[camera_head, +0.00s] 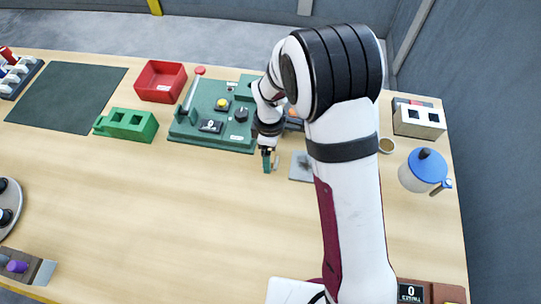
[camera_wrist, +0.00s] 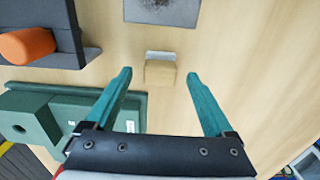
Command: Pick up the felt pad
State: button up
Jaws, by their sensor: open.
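My gripper (camera_wrist: 159,74) is open, with its two teal fingers pointing at the table. In the wrist view a small tan block (camera_wrist: 160,74) with a pale grey-white strip along its far edge lies between the fingertips, with space on both sides. It looks like the felt pad, though its material is hard to tell. The fingers do not touch it; their height above it is unclear. In the head view my gripper (camera_head: 269,160) is low over the table, just right of the green machine, and I cannot make out the tan block there.
A flat grey speckled square (camera_wrist: 162,10) lies beyond the block. The green machine (camera_head: 212,120) is close on the left. A dark holder with an orange part (camera_wrist: 27,44) stands nearby. A blue-lidded jug (camera_head: 423,168) is at the right.

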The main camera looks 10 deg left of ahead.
notch_tip(320, 180, down, 2)
jog(key=shift+f, duration=0.1)
grip_shut()
dwell(0.4)
jog(key=r, duration=0.4)
jog(key=shift+d+r, duration=0.25)
jog(key=shift+r, duration=0.05)
jog(key=s+d+r, duration=0.1)
jog(key=d+r, duration=0.5)
jog(key=d, duration=0.5)
jog(key=shift+r, duration=0.25)
